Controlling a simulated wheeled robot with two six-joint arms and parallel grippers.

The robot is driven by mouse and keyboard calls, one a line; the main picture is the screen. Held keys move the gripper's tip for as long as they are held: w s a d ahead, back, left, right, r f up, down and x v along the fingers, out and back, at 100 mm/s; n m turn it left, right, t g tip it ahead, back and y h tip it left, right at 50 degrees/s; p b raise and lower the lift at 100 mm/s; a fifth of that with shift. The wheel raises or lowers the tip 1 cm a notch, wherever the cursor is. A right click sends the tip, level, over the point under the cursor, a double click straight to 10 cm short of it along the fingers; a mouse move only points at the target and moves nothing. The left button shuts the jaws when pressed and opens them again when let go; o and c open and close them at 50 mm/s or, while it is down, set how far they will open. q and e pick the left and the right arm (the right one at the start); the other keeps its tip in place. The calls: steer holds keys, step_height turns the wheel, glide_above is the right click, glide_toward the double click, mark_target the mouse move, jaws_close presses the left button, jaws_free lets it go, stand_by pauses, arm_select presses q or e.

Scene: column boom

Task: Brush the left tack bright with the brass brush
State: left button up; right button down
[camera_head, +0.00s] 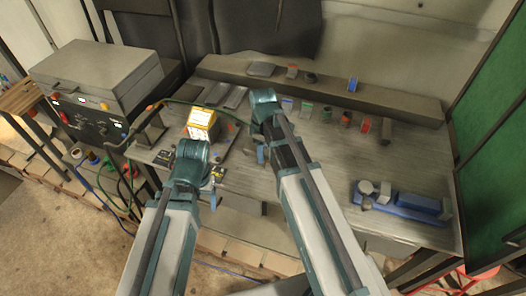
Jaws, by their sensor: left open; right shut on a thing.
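My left gripper (217,174) is low over the front left part of the steel bench (335,165), just right of its teal wrist. It is open. My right gripper (262,156) is beside and below its teal wrist, over the middle of the bench, partly hidden by my arm. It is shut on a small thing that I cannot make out. Flat grey metal plates (236,97) lie on the bench behind my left arm. I cannot make out the left tack or clearly identify the brass brush at this size.
A grey machine (99,85) with a cable is at the left. The bench's right middle is clear.

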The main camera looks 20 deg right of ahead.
steer(key=shift+f+b, duration=0.3)
steer(key=shift+b, duration=0.05)
stand_by(0.7)
steer(key=shift+s, duration=0.1)
steer(key=shift+s+a+r, duration=0.15)
steer(key=shift+s+a, duration=0.2)
steer(key=shift+s, duration=0.1)
steer(key=shift+w, duration=0.1)
steer(key=shift+w+d, duration=0.7)
steer(key=shift+w, duration=0.25)
steer(key=shift+s, duration=0.1)
